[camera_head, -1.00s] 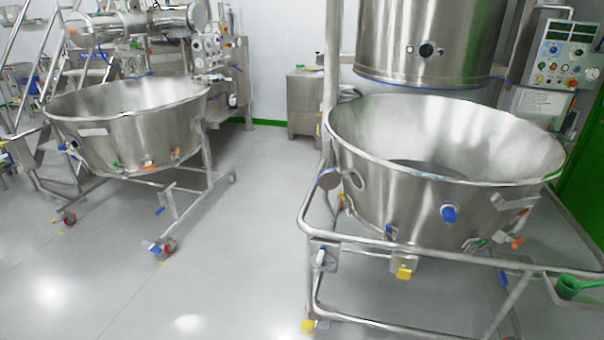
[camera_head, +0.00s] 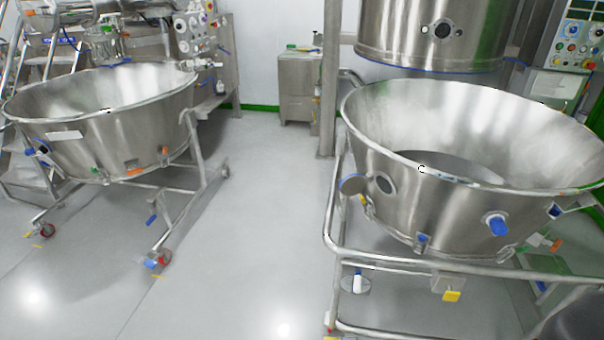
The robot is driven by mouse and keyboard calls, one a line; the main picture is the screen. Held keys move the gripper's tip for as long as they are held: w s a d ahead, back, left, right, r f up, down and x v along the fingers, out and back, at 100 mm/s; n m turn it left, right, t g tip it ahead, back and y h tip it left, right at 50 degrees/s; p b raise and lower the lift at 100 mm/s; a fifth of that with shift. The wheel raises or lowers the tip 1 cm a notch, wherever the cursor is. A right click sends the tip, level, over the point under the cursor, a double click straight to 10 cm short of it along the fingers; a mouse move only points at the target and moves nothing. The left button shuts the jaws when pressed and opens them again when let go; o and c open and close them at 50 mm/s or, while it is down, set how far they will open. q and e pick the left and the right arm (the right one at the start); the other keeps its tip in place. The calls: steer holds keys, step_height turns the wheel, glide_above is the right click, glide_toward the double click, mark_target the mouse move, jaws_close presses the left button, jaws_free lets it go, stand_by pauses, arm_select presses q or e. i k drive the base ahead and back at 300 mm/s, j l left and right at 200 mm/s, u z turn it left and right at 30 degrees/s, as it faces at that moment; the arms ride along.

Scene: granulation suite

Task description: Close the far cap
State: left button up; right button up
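The large steel bowl (camera_head: 440,215) stands on a tubular wheeled frame at the right. On the left side of its outer wall is a round port (camera_head: 386,184) with a dark opening. A round metal cap (camera_head: 353,184) stands swung out to the left of this port, so the port is uncovered. A blue fitting (camera_head: 496,224) sticks out of the wall farther right; I cannot tell whether it is a cap. Neither of my grippers shows in the head view.
The frame's rail (camera_head: 335,240) runs around the bowl's left and front. A second wheeled bowl (camera_head: 105,135) stands at the left. Clear grey floor (camera_head: 255,220) lies between them. A steel cabinet (camera_head: 298,85) and a post (camera_head: 329,90) stand behind.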

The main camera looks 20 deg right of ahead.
mark_target(352, 184)
steer(key=i+j+u, duration=0.25)
steer(key=i, duration=0.35)
steer(key=i+u, duration=0.2)
steer(key=i, duration=0.4)
steer(key=i+z, duration=0.5)
steer(key=i+j+z, duration=0.3)
steer(key=z, duration=0.2)
steer(key=i+z, duration=0.2)
steer(key=z, duration=0.25)
steer(key=i+j+z, duration=0.2)
steer(key=z, duration=0.25)
steer(key=i+j+z, duration=0.15)
steer(key=z, duration=0.3)
steer(key=i+j+z, duration=0.1)
steer(key=j+z, duration=0.2)
steer(key=z, duration=0.15)
steer(key=i+j+z, duration=0.1)
steer(key=j+z, duration=0.2)
steer(key=z, duration=0.15)
steer(key=i+j+z, duration=0.1)
steer(key=j+z, duration=0.25)
steer(key=j, duration=0.15)
steer(key=j+z, duration=0.55)
steer(key=z, duration=0.25)
